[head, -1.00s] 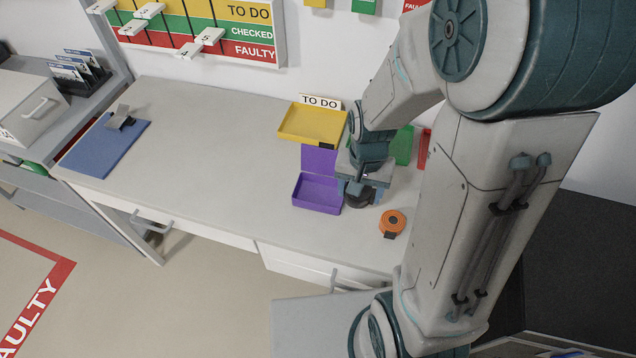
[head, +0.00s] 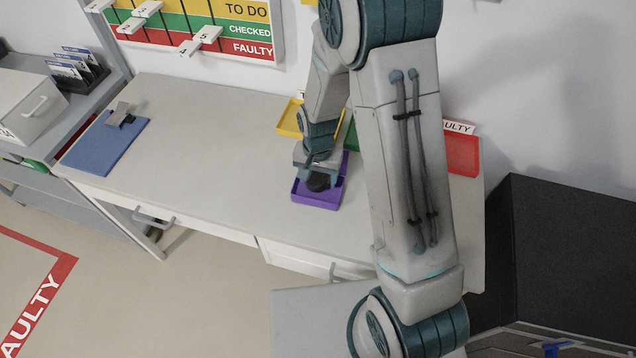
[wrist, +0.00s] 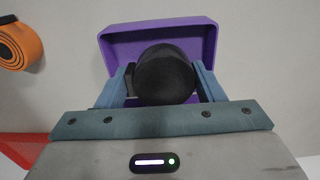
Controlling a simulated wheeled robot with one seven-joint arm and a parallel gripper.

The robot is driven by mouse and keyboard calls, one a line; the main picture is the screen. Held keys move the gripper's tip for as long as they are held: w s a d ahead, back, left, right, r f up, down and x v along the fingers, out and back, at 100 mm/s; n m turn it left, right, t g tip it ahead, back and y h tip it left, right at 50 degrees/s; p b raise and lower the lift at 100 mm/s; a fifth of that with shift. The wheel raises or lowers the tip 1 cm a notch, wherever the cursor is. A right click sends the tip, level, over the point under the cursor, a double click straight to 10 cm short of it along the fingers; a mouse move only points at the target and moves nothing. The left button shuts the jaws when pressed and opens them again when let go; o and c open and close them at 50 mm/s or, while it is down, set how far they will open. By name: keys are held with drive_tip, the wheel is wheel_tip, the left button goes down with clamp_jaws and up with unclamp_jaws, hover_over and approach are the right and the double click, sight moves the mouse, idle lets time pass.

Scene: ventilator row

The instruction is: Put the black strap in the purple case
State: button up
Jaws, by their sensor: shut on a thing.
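The black strap (head: 318,181) is a dark rolled coil. My gripper (head: 320,175) is shut on it; in the wrist view the coil (wrist: 165,75) sits between the two fingers. The purple case (head: 316,201) is a shallow open tray on the bench. In the wrist view the purple case (wrist: 205,33) lies directly beyond the strap, with its rim around the far side. The strap is over the case; whether it touches the case floor cannot be told. The near part of the case is hidden by my gripper.
An orange strap roll (wrist: 18,45) lies left of the case in the wrist view. A yellow tray (head: 290,117) and a red tray (head: 463,155) stand at the back. A blue mat (head: 104,143) lies at the far left. The bench between is clear.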

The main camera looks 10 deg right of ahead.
sight(318, 185)
drive_tip(key=shift+f+p, duration=0.45)
drive_tip(key=shift+f, duration=1.5)
drive_tip(key=shift+f, duration=0.1)
drive_tip(key=o, duration=1)
